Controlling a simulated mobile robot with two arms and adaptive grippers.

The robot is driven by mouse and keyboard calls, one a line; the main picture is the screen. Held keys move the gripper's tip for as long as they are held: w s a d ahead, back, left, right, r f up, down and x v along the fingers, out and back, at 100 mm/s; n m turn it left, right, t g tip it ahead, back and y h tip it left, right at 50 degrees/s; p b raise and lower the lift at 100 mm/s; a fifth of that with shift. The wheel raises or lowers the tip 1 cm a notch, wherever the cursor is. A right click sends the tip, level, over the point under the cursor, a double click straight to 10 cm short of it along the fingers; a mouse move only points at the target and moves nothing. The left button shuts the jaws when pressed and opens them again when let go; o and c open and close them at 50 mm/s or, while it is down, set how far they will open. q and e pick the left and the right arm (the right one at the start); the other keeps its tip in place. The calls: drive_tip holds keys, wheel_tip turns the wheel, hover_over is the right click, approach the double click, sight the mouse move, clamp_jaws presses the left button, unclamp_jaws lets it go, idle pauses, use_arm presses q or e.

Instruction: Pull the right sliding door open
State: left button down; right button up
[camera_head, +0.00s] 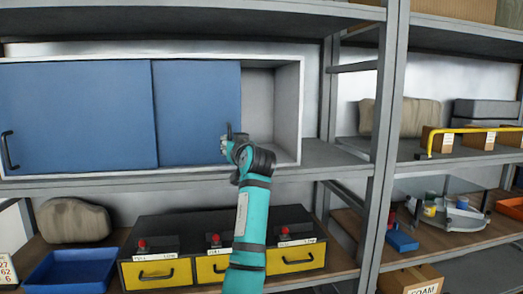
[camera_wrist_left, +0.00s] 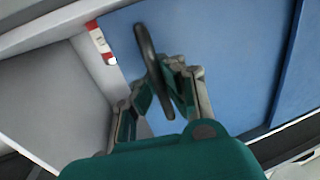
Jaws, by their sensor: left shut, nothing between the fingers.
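The white-framed cabinet (camera_head: 285,150) has two blue sliding doors. The left door (camera_head: 75,115) covers the left part, with a dark handle (camera_head: 9,150) near its left edge. The right door (camera_head: 195,105) stands partly open: its right edge is away from the frame, and a bare grey gap shows beside it. Its dark upright handle (camera_wrist_left: 153,70) is near that edge. My left gripper (camera_head: 227,145) is at this handle, shut with nothing held. In the left wrist view its fingers (camera_wrist_left: 158,85) are close around the handle's lower part; I cannot tell whether they touch it.
A shelf edge (camera_head: 110,185) runs below the cabinet, and a grey rack post (camera_head: 387,120) stands to its right. Below are a black unit with yellow drawers (camera_head: 155,274), a blue tray (camera_head: 70,270) and a stone-like lump (camera_head: 72,221). A red-and-white label (camera_wrist_left: 101,42) shows by the opening.

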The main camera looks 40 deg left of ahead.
sight(177, 142)
use_arm(q)
drive_tip(key=s+a, duration=0.4)
drive_tip(key=s, duration=0.1)
drive_tip(key=s+a+b, duration=0.1)
drive_tip(key=s+a, duration=0.2)
drive_tip(key=shift+s+f, duration=0.1)
drive_tip(key=shift+f, duration=0.15)
drive_tip(key=shift+s+a, duration=0.9)
drive_tip(key=shift+s, duration=0.1)
drive_tip(key=shift+s+a, duration=0.3)
drive_tip(key=shift+s, duration=0.05)
use_arm(e)
drive_tip(key=shift+w+a+f, duration=0.35)
drive_tip(key=shift+w+f, duration=0.35)
drive_tip(key=shift+f, duration=0.1)
use_arm(q)
drive_tip(key=c, duration=2)
unclamp_jaws()
use_arm(e)
drive_tip(key=shift+w+d, duration=0.1)
use_arm(q)
drive_tip(key=o, duration=0.6)
drive_tip(key=shift+s+r, duration=0.15)
drive_tip(key=shift+r, duration=0.05)
use_arm(e)
drive_tip(key=shift+w, duration=0.2)
